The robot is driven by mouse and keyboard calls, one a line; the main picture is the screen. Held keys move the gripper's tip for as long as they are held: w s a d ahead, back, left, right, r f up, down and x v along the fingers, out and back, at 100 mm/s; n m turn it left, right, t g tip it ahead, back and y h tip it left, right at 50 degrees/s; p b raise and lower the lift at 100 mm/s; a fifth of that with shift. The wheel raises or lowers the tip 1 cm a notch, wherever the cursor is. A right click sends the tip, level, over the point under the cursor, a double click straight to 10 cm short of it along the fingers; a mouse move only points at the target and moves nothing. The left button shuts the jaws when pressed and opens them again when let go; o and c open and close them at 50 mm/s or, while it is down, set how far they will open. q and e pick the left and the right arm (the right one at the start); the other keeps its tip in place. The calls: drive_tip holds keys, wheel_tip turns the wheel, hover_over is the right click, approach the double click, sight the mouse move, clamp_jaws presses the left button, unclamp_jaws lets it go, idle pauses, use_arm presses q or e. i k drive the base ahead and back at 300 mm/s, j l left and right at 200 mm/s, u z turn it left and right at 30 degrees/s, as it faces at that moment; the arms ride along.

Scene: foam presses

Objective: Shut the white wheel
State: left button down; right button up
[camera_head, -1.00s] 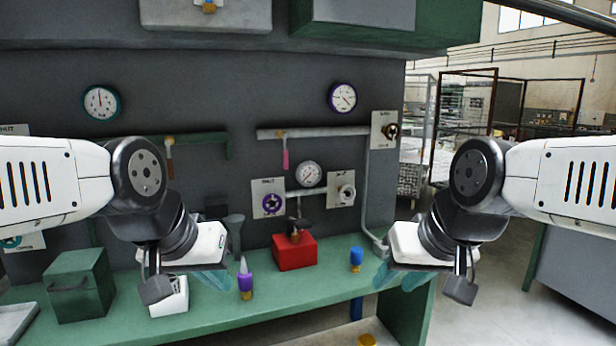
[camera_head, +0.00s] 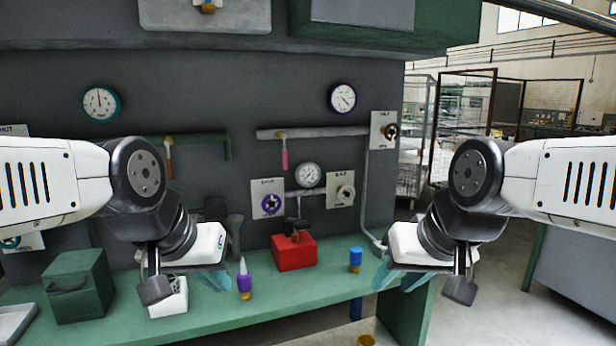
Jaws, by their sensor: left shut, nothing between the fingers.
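The white wheel (camera_head: 345,192) is a small round handwheel on a pale square plate on the grey wall, right of the small grey-rimmed gauge. The plate's lettering is too small to read surely. My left gripper (camera_head: 219,279) is shut and empty, over the bench in front of the wall, left of and below the wheel. My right gripper (camera_head: 400,277) hangs near the bench's right end, right of and below the wheel. Its fingers are seen edge-on, so its opening is unclear. Neither gripper touches the wheel.
On the green bench (camera_head: 318,284) stand a red box (camera_head: 294,252), a purple bottle (camera_head: 244,281), a blue-topped item (camera_head: 355,259) and a green box (camera_head: 78,285).

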sight(346, 194)
drive_tip(key=i+l, duration=0.45)
drive_tip(key=i, duration=0.15)
drive_tip(key=i+l, duration=0.4)
drive_tip(key=i, duration=0.2)
drive_tip(key=i+u, duration=0.05)
